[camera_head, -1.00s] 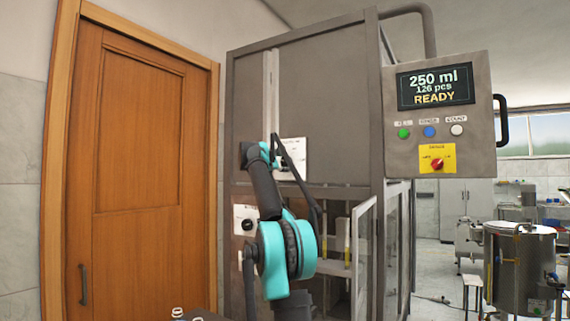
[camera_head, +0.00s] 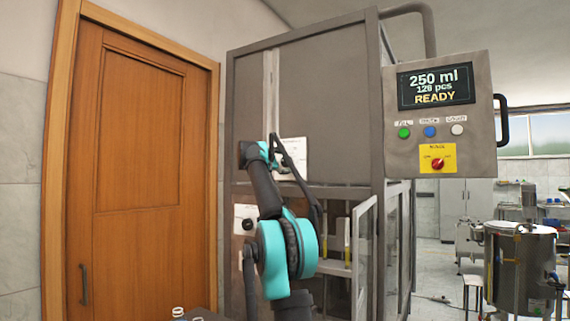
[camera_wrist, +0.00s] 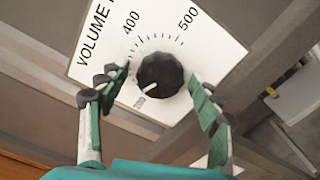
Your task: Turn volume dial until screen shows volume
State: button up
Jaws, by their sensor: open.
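The volume dial (camera_wrist: 160,74) is a round black knob with a white pointer mark, on a white scale plate (camera_wrist: 215,50) marked VOLUME, 400 and 500. In the wrist view its pointer aims to the lower left, near a small label too small to read. My gripper (camera_wrist: 158,80) is open, with one finger on each side of the knob; I cannot tell whether they touch it. In the head view a white plate (camera_head: 294,150) shows behind my arm, and no knob is clear there. The screen (camera_head: 436,86) reads 250 ml, a pcs count, and READY.
The grey machine cabinet (camera_head: 330,80) fills the middle. A second black knob (camera_head: 247,224) sits lower left on it. The control box (camera_head: 484,110) carries green, blue and white buttons and a red switch (camera_head: 438,163). A glass door (camera_head: 364,250) stands below. A wooden door (camera_head: 140,180) is left.

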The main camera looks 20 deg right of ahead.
jog(key=v, duration=1.1)
jog(key=shift+a, duration=0.15)
jog(key=shift+s, duration=0.15)
